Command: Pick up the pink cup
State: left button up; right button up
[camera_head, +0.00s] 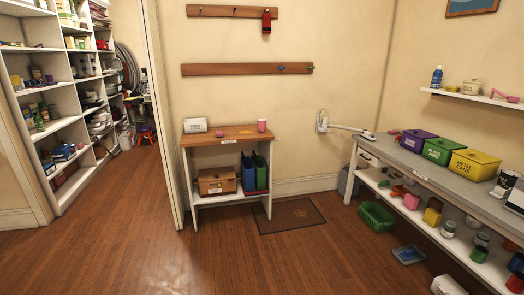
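A pink cup (261,125) stands upright near the right end of the wooden top of a small white table (225,141) against the far wall. A smaller pink object (219,133) is on the same top, to the left of the cup; it is too small to identify. Neither of my grippers shows in the head view.
A white box-shaped item (195,125) sits on the table's left end. A grey-topped workbench (428,165) with purple, green and yellow bins runs along the right. A green basket (376,217) and a blue tray (408,254) are on the floor. The wooden floor before the table is clear.

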aim_at(261, 122)
jog(key=i, duration=2.8)
